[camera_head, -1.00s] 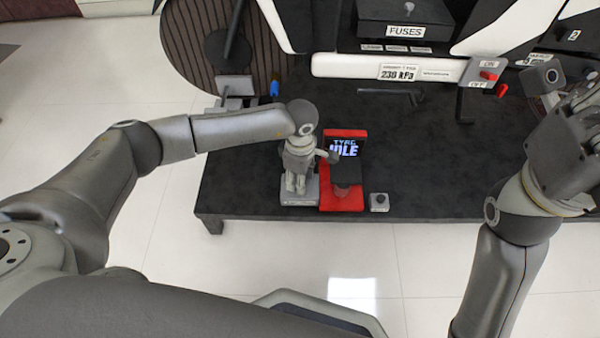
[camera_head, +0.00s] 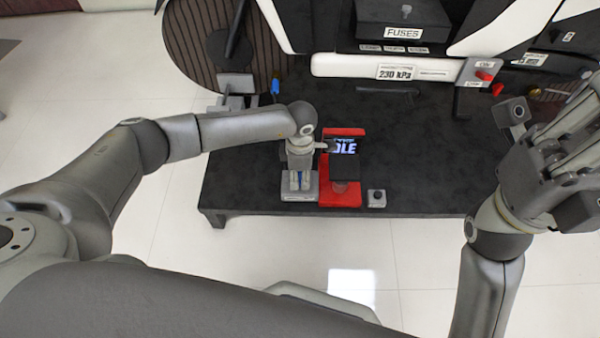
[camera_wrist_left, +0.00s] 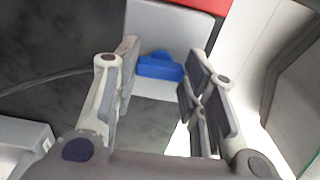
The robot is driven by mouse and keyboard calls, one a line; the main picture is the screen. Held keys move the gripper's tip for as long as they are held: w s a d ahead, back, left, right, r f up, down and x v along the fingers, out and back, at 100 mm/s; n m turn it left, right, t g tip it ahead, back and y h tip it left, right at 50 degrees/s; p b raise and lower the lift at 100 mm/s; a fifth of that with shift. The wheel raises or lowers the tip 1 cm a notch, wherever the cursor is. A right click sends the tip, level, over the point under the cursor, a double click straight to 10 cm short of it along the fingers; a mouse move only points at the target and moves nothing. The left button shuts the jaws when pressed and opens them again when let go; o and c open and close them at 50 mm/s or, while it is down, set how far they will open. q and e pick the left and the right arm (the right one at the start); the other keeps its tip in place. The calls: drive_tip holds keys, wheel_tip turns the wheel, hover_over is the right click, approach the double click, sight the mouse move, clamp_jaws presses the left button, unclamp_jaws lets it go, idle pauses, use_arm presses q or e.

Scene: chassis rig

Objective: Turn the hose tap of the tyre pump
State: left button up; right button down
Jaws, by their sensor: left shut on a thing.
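The tyre pump (camera_head: 330,193) is a red unit on the dark table, its screen partly covered, with "LE" readable. A grey block (camera_head: 299,196) stands at its left side. My left gripper (camera_head: 298,181) points down over the block.
A small grey box with a knob (camera_head: 377,198) stands right of the pump. The dark table (camera_head: 430,180) is clear to its right. Behind are the fuse box (camera_head: 403,15), a "230 kPa" label (camera_head: 395,72) and a red switch (camera_head: 484,75).

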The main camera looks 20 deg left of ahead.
sight(300, 177)
use_arm(q)
drive_tip(key=o, duration=1)
wheel_tip(300, 177, up, 12)
idle(0.5)
